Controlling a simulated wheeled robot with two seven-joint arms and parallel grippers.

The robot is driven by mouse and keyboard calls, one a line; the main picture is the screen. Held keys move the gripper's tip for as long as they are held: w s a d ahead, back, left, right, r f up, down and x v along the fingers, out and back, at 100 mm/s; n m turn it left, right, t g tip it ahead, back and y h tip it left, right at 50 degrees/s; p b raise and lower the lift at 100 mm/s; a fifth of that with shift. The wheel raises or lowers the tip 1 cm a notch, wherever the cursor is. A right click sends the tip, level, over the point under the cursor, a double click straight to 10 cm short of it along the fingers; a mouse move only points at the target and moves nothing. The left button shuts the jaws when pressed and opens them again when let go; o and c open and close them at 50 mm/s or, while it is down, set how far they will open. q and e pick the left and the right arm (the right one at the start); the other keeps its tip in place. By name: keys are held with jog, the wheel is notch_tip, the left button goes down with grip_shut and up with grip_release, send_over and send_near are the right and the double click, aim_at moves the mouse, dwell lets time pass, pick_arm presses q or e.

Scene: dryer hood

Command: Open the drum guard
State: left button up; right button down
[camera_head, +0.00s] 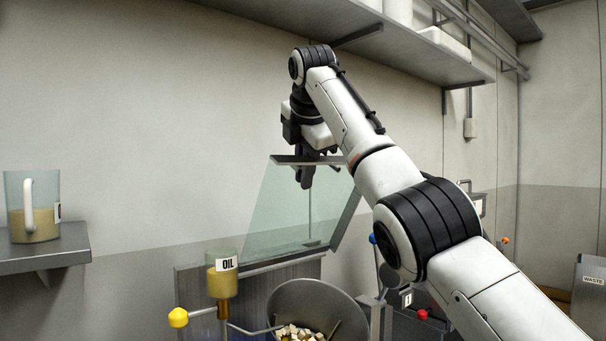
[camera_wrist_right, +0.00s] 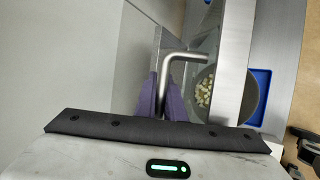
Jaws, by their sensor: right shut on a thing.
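The drum guard (camera_head: 280,212) is a clear greenish panel with a grey metal frame. In the head view it stands raised and tilted, above and behind the open drum (camera_head: 312,299). Pale cubes (camera_head: 297,333) lie in the drum. My right gripper (camera_head: 305,178) is at the guard's upper edge, pointing down. In the right wrist view its purple fingers are shut on a bent metal handle (camera_wrist_right: 186,56). Part of the guard's right side is hidden behind my right arm in the head view. My left gripper is not in view.
An oil container (camera_head: 221,282) and a yellow knob (camera_head: 178,317) stand left of the drum. A jug (camera_head: 31,205) sits on a left side shelf (camera_head: 40,252). A wall shelf (camera_head: 405,55) hangs above my right arm. A waste bin (camera_head: 590,290) is at the far right.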

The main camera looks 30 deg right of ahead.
aim_at(307, 175)
jog(key=shift+f, duration=0.2)
jog(key=c, duration=1.8)
grip_release()
jog(key=shift+c, duration=0.2)
jog(key=shift+r, duration=0.15)
jog(key=v, duration=1)
jog(key=shift+s, duration=0.15)
jog(key=shift+c, duration=0.3)
